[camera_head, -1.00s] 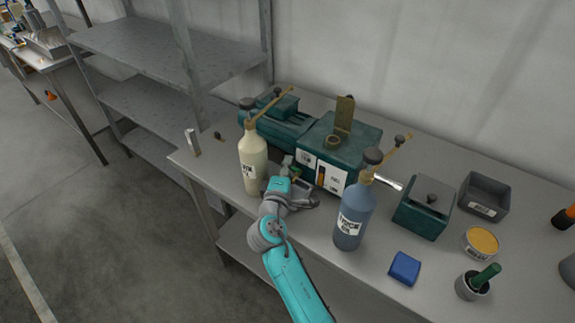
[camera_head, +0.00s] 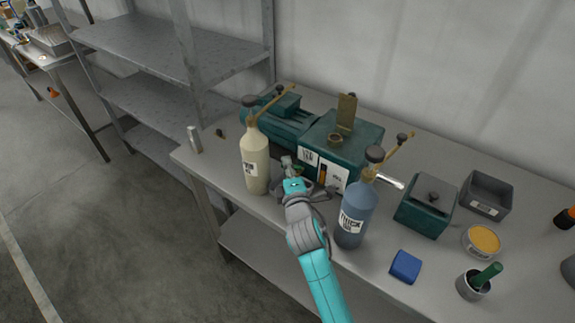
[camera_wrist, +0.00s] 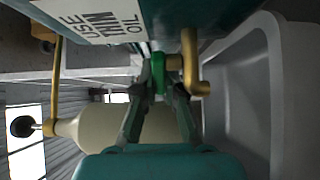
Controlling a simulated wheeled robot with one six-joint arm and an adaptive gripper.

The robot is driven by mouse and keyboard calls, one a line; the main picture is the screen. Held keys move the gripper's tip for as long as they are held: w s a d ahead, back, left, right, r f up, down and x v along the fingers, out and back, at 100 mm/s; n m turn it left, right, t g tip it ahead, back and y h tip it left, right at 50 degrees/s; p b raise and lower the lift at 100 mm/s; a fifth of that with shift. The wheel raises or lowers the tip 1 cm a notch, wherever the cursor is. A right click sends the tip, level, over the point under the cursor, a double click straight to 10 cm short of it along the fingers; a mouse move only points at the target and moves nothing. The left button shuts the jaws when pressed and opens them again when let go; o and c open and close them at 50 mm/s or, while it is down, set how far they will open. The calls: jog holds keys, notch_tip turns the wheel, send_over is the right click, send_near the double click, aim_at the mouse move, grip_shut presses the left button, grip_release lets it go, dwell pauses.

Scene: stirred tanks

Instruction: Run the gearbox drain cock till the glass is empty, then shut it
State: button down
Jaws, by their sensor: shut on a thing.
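The green gearbox (camera_head: 345,140) stands on the bench with white labels on its front; one reads "USE THIN OIL" in the wrist view (camera_wrist: 95,20). Its narrow sight glass (camera_head: 323,174) shows amber between the labels; its exact level is too small to tell. The drain cock is a bent brass piece (camera_wrist: 192,65) with a green handle (camera_wrist: 159,76), low on the gearbox. My gripper (camera_wrist: 162,72) is shut on the green handle. In the head view my gripper (camera_head: 291,170) reaches in between two bottles, and the arm partly hides the cock.
A cream bottle (camera_head: 255,162) stands close left of my gripper, and a blue thick-oil bottle (camera_head: 355,213) close right. A grey tray (camera_wrist: 262,95) lies by the cock. A green lidded box (camera_head: 424,217), grey bin (camera_head: 487,192), yellow-topped tin (camera_head: 481,243) and blue cloth (camera_head: 405,266) are farther right.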

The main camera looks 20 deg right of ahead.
jog(key=shift+f, duration=0.15)
jog(key=c, duration=1.2)
grip_release()
jog(key=shift+a, duration=0.1)
jog(key=shift+c, duration=0.2)
jog(key=shift+w+m+h, duration=0.1)
jog(key=shift+m+h, duration=0.3)
jog(key=shift+h, duration=0.2)
